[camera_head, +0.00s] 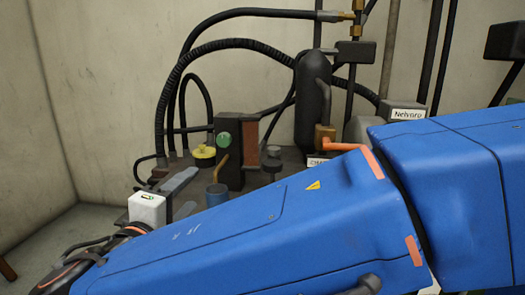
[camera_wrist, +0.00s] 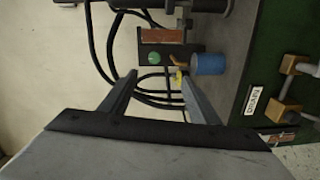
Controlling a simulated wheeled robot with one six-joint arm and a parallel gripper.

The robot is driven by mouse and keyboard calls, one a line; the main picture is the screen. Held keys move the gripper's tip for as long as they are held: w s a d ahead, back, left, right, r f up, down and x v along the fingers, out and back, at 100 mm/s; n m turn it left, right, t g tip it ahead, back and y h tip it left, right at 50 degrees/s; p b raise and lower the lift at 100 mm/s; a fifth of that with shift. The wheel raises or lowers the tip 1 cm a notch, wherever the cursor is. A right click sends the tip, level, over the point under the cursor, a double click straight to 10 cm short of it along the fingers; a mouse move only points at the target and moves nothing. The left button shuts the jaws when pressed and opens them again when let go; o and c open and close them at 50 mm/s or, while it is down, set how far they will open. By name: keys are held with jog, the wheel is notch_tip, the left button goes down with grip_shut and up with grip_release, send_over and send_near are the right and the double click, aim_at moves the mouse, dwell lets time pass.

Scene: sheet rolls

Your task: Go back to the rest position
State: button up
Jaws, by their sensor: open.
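My gripper (camera_wrist: 160,76) is open and empty in the wrist view, its two grey fingers spread apart with nothing between the tips. Beyond the fingers are a dark block with a green button (camera_wrist: 153,58) and a blue cylinder (camera_wrist: 208,63). In the head view my blue arm covers the lower middle and right and hides part of the equipment. Two grey bars at the left of the bench look like my gripper's fingers (camera_head: 182,195), in front of the dark block with the green button (camera_head: 223,140). The blue cylinder (camera_head: 216,196) is just right of them.
A yellow knob (camera_head: 204,152), black hoses (camera_head: 230,44) and a dark tank (camera_head: 312,100) crowd the bench behind my arm. An orange-handled valve (camera_head: 325,137) is close to my arm in the picture. A DRAIN label (camera_wrist: 254,98) shows in the wrist view. The left wall area looks clear.

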jog(key=w+d+f+m+g+h, duration=0.1)
jog(key=w+d+f+m+g, duration=0.15)
jog(key=d, duration=0.75)
jog(key=w+d+f+m+g+h, duration=0.15)
jog(key=d+f+g, duration=0.25)
jog(key=d, duration=0.6)
jog(key=w+d+f+m+g+h, duration=0.1)
jog(key=d+f+g, duration=0.2)
jog(key=d, duration=0.7)
jog(key=s+d+f+m+g+y, duration=0.3)
jog(key=s+d+f+m+y, duration=0.3)
jog(key=s+d, duration=0.8)
jog(key=shift+s+d+f+m, duration=0.2)
jog(key=shift+s+f+m, duration=0.5)
jog(key=shift+f+m, duration=1.45)
jog(key=shift+f+n+y, duration=0.25)
jog(key=shift+f+n, duration=0.15)
jog(key=shift+n, duration=0.05)
